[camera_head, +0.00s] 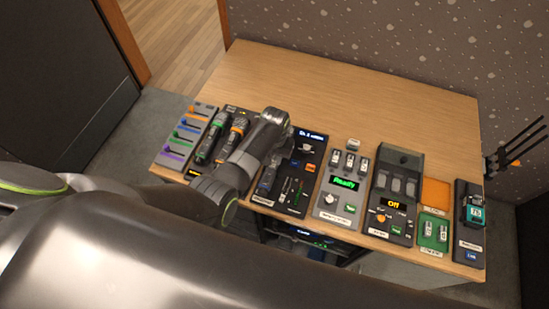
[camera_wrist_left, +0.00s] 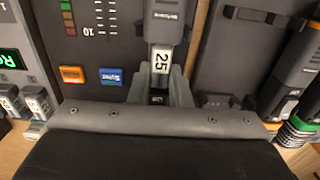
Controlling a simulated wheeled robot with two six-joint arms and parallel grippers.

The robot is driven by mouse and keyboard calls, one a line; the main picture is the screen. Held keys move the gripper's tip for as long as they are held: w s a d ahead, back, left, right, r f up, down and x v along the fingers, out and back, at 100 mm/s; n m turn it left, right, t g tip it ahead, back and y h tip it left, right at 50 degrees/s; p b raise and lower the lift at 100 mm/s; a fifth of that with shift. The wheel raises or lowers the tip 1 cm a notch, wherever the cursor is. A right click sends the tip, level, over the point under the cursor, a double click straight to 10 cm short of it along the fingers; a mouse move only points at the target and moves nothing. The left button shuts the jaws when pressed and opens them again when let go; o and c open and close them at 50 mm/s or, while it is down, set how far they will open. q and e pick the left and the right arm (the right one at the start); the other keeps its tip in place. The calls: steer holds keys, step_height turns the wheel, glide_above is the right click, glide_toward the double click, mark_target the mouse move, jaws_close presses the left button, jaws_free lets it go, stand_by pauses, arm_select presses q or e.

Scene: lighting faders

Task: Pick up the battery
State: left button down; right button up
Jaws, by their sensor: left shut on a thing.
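My left gripper (camera_wrist_left: 158,92) is shut on a grey piece marked 25 (camera_wrist_left: 161,60) on a white label, between its fingers. I cannot tell whether this is the battery. In the head view my left gripper (camera_head: 268,178) is low over the dark panel (camera_head: 296,197), and its wrist hides what it holds. A teal block marked 75 (camera_head: 474,212), battery-like, sits in a dark stand at the far right. My right gripper is not in view.
A green tray (camera_head: 433,248) holds small cells, beside the panel reading Off (camera_head: 392,205). Two handheld units (camera_head: 212,137) and a panel of coloured sliders (camera_head: 183,131) lie to the left. The back of the wooden table (camera_head: 330,88) is clear.

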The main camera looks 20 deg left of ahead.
arm_select(q)
step_height(320, 180, up, 10)
steer(key=f, duration=0.1)
step_height(320, 180, up, 5)
steer(key=p, duration=0.5)
glide_above(275, 159)
steer(key=shift+s+f, duration=0.1)
steer(key=shift+f, duration=0.1)
stand_by(0.4)
